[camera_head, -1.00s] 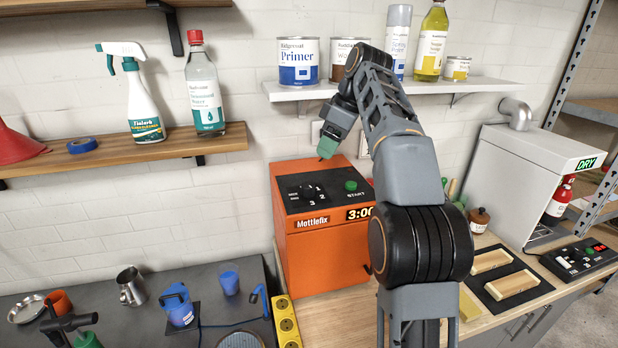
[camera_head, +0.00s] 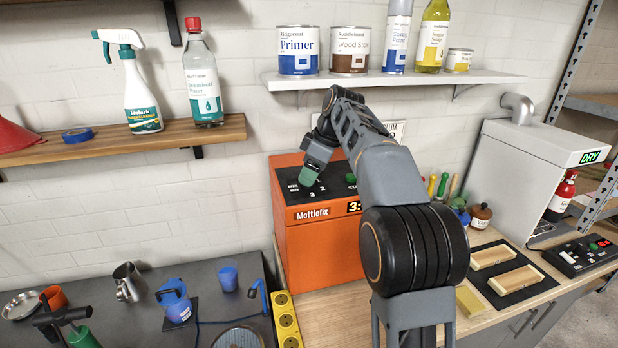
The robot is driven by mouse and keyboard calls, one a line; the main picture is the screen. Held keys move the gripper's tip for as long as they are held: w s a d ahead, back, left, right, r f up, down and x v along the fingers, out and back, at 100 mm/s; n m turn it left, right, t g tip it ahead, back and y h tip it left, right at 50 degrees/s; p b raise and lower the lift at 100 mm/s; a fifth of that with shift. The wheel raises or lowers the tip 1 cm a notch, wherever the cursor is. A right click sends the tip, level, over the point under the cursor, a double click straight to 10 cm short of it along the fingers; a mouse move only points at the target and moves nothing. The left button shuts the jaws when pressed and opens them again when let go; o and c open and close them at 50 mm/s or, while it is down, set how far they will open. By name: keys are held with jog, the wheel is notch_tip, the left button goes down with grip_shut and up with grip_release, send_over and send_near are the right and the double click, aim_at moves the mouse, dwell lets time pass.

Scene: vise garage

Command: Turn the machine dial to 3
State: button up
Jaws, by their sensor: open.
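The orange Mottlefix machine (camera_head: 322,250) stands on the wooden bench in the middle of the view. Its black top panel carries a dial with the marks 2 and 3 showing beside it, and a green start button (camera_head: 351,178). A display on its front is partly covered by my arm. My gripper (camera_head: 307,180), with green fingertips, points down over the dial and hides most of it. The jaws are open. I cannot tell whether the fingers touch the dial or which mark it points to.
A shelf (camera_head: 400,78) with cans and bottles runs above the machine. A left shelf (camera_head: 120,143) holds a spray bottle and a clear bottle. A grey DRY machine (camera_head: 530,165) stands at the right.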

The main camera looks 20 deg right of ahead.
jog(key=shift+w+a+f, duration=0.1)
jog(key=shift+a+f, duration=0.15)
jog(key=shift+f, duration=0.4)
jog(key=c, duration=0.9)
jog(key=shift+m+t+h, duration=0.3)
jog(key=shift+m+t, duration=0.3)
jog(key=shift+m, duration=1)
jog(key=o, duration=0.9)
